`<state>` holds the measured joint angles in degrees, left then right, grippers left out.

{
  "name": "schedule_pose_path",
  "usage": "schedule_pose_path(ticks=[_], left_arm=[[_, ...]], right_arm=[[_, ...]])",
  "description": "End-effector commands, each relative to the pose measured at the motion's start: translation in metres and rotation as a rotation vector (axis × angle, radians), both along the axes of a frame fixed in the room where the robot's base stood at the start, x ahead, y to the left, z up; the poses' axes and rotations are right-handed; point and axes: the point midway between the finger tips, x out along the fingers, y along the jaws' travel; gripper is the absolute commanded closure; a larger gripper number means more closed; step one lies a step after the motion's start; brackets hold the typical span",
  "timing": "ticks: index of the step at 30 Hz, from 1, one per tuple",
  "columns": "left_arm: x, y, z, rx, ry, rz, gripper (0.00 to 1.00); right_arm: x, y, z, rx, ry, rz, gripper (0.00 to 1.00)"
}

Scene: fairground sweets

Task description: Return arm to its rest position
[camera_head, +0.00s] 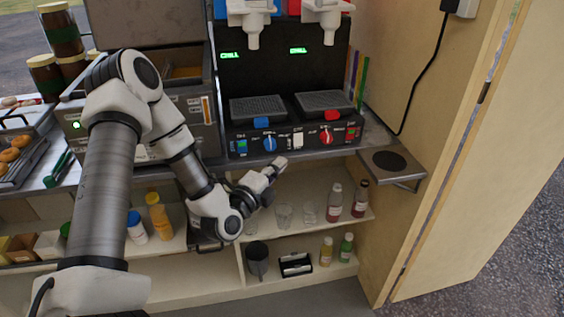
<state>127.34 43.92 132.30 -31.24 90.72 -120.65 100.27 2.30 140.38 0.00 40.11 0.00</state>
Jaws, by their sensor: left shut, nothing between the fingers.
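My left arm comes in from the lower left and bends down toward the counter's front edge. My left gripper (276,168) is shut and empty. It is just in front of the counter edge, below the drink machine's blue knob and above the shelf with glasses. It appears apart from the things around it. My right gripper is not in view.
A drink machine (291,137) with two drip trays stands on the counter. Glasses (284,215) and bottles (334,202) stand on shelves below. A small side shelf (390,162) juts out at the right, beside an open door panel (490,150). Doughnuts (10,155) lie at the far left.

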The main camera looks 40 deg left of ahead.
Motion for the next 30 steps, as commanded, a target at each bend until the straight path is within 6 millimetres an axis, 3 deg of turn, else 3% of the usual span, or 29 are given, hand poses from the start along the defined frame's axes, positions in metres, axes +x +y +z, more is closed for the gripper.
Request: schedule_pose_path(ticks=[13, 14, 17, 19, 23, 25, 27, 30], left_arm=[[-0.001, -0.001, -0.005, 0.001, 0.016, -0.003, 1.00], [-0.002, -0.005, -0.010, 0.009, 0.033, -0.014, 1.00], [-0.008, -0.042, -0.038, 0.069, 0.132, -0.109, 1.00], [-0.022, -0.078, -0.075, 0.112, 0.270, -0.191, 1.00], [-0.080, -0.133, -0.162, -0.078, 0.666, -0.255, 1.00], [-0.127, -0.151, -0.202, -0.270, 0.909, -0.176, 1.00], [-0.175, -0.158, -0.231, -0.479, 1.114, -0.002, 1.00], [-0.229, -0.156, -0.252, -0.764, 1.279, 0.354, 1.00]], right_arm=[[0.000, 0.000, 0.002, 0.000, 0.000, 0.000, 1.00], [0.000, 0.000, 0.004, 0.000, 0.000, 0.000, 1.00], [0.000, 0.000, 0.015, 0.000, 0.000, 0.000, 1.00], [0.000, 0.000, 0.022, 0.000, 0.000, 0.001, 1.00], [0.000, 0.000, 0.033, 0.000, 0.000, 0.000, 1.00], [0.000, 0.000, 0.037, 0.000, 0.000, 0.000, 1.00], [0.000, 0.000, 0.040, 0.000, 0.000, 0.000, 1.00], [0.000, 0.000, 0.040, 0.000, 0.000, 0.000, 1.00]])
